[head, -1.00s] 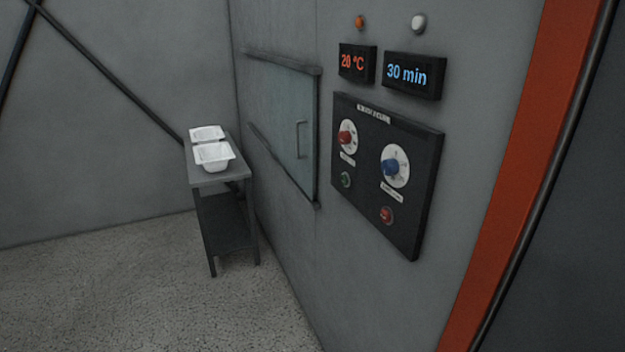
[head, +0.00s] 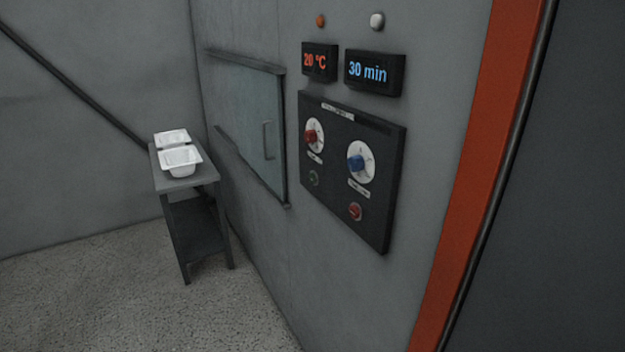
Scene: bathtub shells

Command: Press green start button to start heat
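The green start button (head: 313,178) is a small, dark round button at the lower left of the black control panel (head: 345,215) on the grey wall. A red button (head: 355,212) sits to its lower right. Above them are a red knob (head: 311,136) and a blue knob (head: 356,163) on white dials. The red display (head: 319,61) reads 20 °C and the blue display (head: 374,72) reads 30 min. Neither of my grippers shows in the head view.
A small grey table (head: 186,180) holds two white tubs (head: 181,160) at the left. A sliding glass door (head: 245,125) with a handle is left of the panel. An orange post (head: 478,165) stands at the right. Speckled floor (head: 130,300) is clear at the lower left.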

